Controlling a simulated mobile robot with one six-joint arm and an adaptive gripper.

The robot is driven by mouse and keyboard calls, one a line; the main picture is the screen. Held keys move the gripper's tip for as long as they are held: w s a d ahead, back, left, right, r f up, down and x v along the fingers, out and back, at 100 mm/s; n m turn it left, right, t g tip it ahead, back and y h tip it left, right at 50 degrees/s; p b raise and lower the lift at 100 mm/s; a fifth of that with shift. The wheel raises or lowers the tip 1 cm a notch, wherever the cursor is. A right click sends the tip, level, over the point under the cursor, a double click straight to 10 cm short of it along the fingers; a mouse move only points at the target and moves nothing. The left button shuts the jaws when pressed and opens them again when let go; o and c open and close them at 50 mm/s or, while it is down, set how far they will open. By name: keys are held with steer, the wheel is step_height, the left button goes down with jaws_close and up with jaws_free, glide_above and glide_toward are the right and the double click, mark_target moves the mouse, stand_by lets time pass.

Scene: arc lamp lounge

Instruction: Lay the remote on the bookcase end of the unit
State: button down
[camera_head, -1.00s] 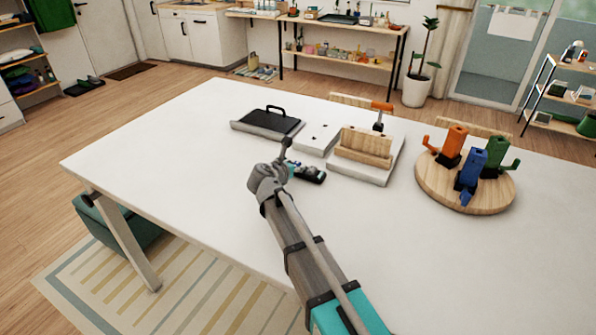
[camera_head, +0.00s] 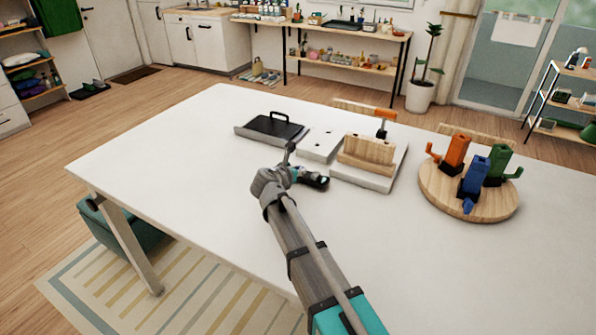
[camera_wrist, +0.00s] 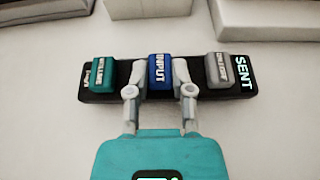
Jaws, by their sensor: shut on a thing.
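The remote (camera_wrist: 208,78) is a dark bar with teal, blue and grey blocks on top and a lit "SENT" label at its right end. My gripper (camera_wrist: 159,85) is shut on it at the middle, around the blue "INPUT" block (camera_wrist: 159,68). In the head view the remote (camera_head: 314,179) shows partly beside my gripper (camera_head: 294,174), low over or on the white table. The unit is a low row behind it: a black tray with a handle (camera_head: 270,127), a white plate with small holes (camera_head: 316,145), and a slotted wooden block (camera_head: 366,152) on a white base. I cannot tell which end is the bookcase.
A round wooden board (camera_head: 440,190) with orange, blue and green upright pieces stands at the right. An orange-handled item (camera_head: 384,117) stands behind the wooden block. The white table (camera_head: 170,160) is clear on the left. In the wrist view pale edges lie just beyond the remote.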

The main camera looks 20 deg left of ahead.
steer(key=shift+r+p, duration=0.65)
steer(key=shift+r, duration=0.2)
steer(key=s+d+r+p, duration=0.8)
steer(key=s+r+p, duration=0.2)
steer(key=s, duration=0.1)
steer(key=shift+s+r+p, duration=0.15)
steer(key=shift+r+p, duration=0.15)
steer(key=shift+d, duration=0.1)
steer(key=shift+r, duration=0.2)
stand_by(0.4)
steer(key=w+a+f+b, duration=0.2)
steer(key=w+f+b, duration=0.1)
steer(key=w+a+f+b, duration=0.3)
steer(key=w, duration=0.1)
steer(key=w+a+f+b, duration=0.2)
steer(key=w+f, duration=0.1)
steer(key=shift+w+a+b, duration=0.35)
steer(key=shift+b, duration=0.05)
stand_by(0.3)
